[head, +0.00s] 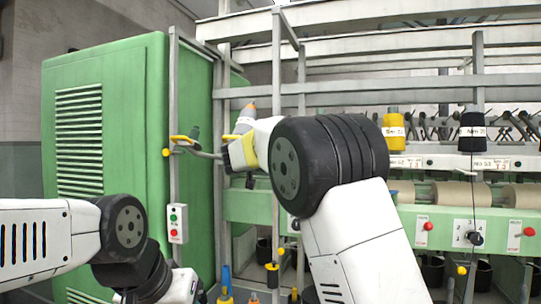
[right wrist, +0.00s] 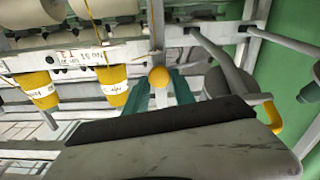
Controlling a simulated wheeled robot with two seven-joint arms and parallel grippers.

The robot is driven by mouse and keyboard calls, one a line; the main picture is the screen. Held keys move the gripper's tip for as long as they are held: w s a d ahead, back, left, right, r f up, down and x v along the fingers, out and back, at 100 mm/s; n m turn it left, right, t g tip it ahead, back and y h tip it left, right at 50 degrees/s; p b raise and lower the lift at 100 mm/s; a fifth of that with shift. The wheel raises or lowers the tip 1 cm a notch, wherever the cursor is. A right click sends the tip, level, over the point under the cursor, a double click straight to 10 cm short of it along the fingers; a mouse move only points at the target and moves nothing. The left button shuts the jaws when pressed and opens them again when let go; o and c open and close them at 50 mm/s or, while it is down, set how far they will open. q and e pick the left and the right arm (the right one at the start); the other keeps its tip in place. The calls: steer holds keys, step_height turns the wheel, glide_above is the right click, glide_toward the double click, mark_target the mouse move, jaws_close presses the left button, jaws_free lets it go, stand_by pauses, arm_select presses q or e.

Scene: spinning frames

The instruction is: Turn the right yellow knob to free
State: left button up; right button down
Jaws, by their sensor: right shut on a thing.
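A round yellow knob (right wrist: 159,76) shows in the right wrist view at the end of a thin rod. My right gripper (right wrist: 161,93) has its two teal fingers on either side of this knob and is shut on it. Another yellow knob (head: 461,270) shows low on the right of the head view. My left arm enters at the lower left of the head view; its fingers are not visible.
A tall green cabinet (head: 110,150) stands on the left. A grey upright post (head: 276,70) and long rails (head: 420,42) cross near my right arm. A small switch box (head: 177,222) hangs beside the cabinet. Yellow cones (right wrist: 114,86) sit near the right gripper.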

steer(key=shift+a+f+n, duration=0.1)
steer(key=shift+f+n, duration=0.05)
steer(key=shift+n, duration=3.85)
steer(key=shift+f+n, duration=0.1)
steer(key=shift+n, duration=3.9)
steer(key=c, duration=1.1)
jaws_free()
steer(key=v, duration=0.7)
steer(key=shift+s+a+r, duration=0.1)
steer(key=shift+s+a, duration=0.05)
steer(key=shift+s, duration=0.2)
